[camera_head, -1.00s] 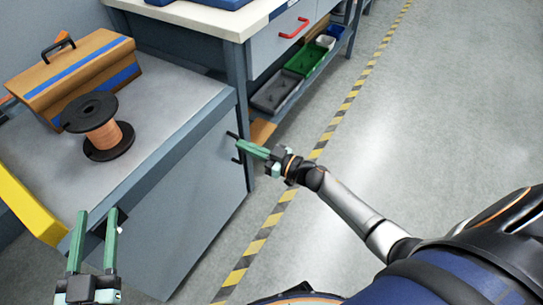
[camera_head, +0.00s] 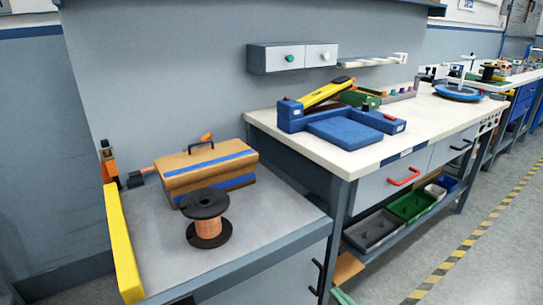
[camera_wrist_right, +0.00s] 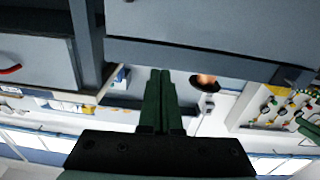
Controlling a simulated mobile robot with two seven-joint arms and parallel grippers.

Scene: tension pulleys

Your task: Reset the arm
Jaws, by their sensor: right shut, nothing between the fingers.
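My right gripper (camera_wrist_right: 160,98) shows in the right wrist view with its two green fingers side by side, shut and empty. In the head view only a small green part of it (camera_head: 341,297) shows at the bottom edge, below the workbench. My left gripper cannot be made out in the head view. A green piece (camera_wrist_right: 308,130) at the right edge of the wrist view is too cut off to identify.
A copper wire spool (camera_head: 208,226), a wooden toolbox (camera_head: 205,170) and a yellow bar (camera_head: 122,245) are on the grey cabinet (camera_head: 262,228). The workbench (camera_head: 365,158) carries a blue fixture (camera_head: 345,133). Green and grey bins (camera_head: 411,206) sit below. Floor at right is clear.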

